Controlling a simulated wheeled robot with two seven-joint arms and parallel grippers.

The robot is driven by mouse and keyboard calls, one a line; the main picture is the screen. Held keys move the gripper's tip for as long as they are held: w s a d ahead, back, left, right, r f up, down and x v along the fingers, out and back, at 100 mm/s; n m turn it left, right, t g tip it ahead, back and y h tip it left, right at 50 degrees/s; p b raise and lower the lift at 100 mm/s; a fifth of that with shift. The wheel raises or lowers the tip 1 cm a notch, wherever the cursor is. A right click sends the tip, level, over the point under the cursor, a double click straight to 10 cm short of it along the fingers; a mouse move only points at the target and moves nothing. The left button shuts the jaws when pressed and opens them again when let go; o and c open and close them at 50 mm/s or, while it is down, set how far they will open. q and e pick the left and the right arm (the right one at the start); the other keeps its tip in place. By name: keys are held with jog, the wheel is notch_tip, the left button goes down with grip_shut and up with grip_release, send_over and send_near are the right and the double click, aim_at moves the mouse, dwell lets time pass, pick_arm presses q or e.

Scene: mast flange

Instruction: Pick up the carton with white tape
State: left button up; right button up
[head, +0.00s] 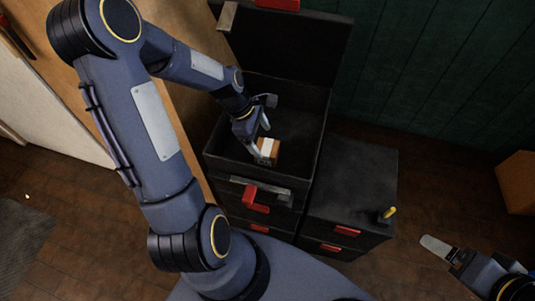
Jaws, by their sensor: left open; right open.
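A small brown carton with white tape (269,149) lies inside the open top compartment of a black chest (225,169). My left gripper (264,143) reaches down into this compartment and is open. Its fingers are right at the carton, one at the carton's near left side; whether they touch it I cannot tell. Part of the carton is hidden by the gripper. My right gripper (445,250) is open and empty at the lower right, over the floor and away from the chest.
The chest's raised lid (290,40) stands behind the compartment. A lower black cabinet (355,175) with red handles adjoins it on the right, with a small yellow-topped item (388,214) on it. An orange-brown box (517,182) stands at the far right. Wooden floor is clear between.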

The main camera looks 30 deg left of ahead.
aim_at(266, 147)
pick_arm(q)
jog(key=b+x, duration=0.1)
jog(key=x, duration=0.6)
jog(key=shift+d+f, duration=0.1)
jog(key=shift+f, duration=0.05)
jog(key=shift+c, duration=0.2)
jog(key=c, duration=1.2)
